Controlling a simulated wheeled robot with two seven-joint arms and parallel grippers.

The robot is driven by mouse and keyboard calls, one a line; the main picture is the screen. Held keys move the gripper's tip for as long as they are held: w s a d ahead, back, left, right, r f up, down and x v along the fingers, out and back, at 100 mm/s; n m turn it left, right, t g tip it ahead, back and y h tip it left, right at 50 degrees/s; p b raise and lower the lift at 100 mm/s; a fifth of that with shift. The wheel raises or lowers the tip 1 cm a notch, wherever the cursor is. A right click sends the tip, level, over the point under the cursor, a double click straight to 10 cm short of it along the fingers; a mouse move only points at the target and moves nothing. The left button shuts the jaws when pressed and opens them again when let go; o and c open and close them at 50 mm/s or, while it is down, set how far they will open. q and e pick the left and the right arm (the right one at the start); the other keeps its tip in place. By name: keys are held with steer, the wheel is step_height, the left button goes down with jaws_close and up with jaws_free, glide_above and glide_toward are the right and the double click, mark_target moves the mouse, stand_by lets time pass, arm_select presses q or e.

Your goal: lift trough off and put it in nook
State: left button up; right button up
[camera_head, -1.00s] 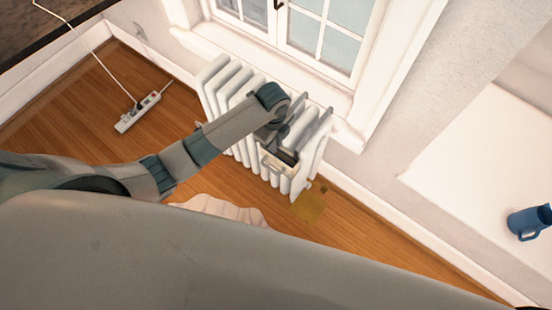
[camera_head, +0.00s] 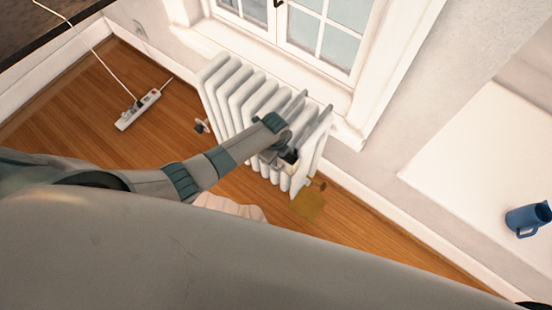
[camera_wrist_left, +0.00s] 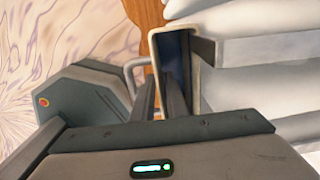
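The trough (camera_head: 290,166) is a small cream box with a dark inside, at the front of the white radiator (camera_head: 240,95), near its right end. My left gripper (camera_head: 284,155) is at the trough and partly hides it. In the left wrist view the trough (camera_wrist_left: 156,48) shows a cream rim, a dark blue inside and a wire handle on its left. The left fingers (camera_wrist_left: 166,92) are at its left wall, one outside and one apparently inside. Whether they press on the wall cannot be told. The white nook (camera_head: 470,150) is at the right. My right gripper is not in view.
A power strip (camera_head: 138,110) lies on the wooden floor. A yellowish patch (camera_head: 309,206) is on the floor by the radiator. A window (camera_head: 310,30) is above the radiator.

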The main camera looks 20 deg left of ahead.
arm_select(q)
steer(key=shift+f, duration=0.35)
jaws_close()
steer(key=shift+r, duration=0.15)
stand_by(1.4)
steer(key=shift+w+r+p, duration=0.1)
steer(key=shift+r+p, duration=2.55)
steer(key=shift+p, duration=0.1)
